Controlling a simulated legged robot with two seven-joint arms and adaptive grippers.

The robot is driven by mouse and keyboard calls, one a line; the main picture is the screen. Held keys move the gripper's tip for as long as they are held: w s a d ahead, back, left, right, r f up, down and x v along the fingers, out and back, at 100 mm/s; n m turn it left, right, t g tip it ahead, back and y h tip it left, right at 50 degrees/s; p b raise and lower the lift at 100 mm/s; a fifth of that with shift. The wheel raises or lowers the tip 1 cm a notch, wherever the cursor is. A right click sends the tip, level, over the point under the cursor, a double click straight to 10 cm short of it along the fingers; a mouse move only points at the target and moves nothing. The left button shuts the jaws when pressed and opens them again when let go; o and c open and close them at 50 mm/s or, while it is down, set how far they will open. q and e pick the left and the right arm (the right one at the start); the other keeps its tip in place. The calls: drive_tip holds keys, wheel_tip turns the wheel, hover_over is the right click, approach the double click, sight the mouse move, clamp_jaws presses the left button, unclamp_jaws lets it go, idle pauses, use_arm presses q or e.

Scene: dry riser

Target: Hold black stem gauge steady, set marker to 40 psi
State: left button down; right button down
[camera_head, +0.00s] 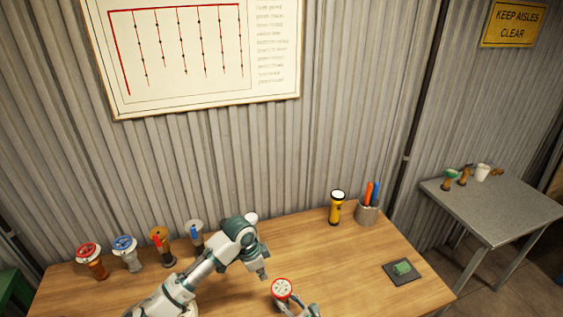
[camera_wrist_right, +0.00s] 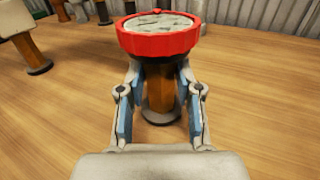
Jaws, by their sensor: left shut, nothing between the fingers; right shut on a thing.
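A gauge with a red rim and pale dial (camera_head: 281,288) stands near the front of the wooden table. In the right wrist view the red-rimmed gauge (camera_wrist_right: 160,40) has a brown stem and a dark foot. My right gripper (camera_wrist_right: 160,78) is shut on this gauge's stem, below the rim; it also shows at the bottom of the head view (camera_head: 304,309). My left gripper (camera_head: 264,275) is shut and empty, pointing down just behind and left of the red rim, apart from it.
At the table's left stand a red-topped gauge (camera_head: 89,254), a blue-topped gauge (camera_head: 125,245) and two more upright pieces. A yellow flashlight (camera_head: 336,208), a cup of pens (camera_head: 368,212) and a dark mat (camera_head: 413,276) with a green item are right. A grey side table (camera_head: 500,205) stands apart.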

drive_tip(key=c, duration=0.7)
unclamp_jaws()
drive_tip(key=shift+d, duration=0.1)
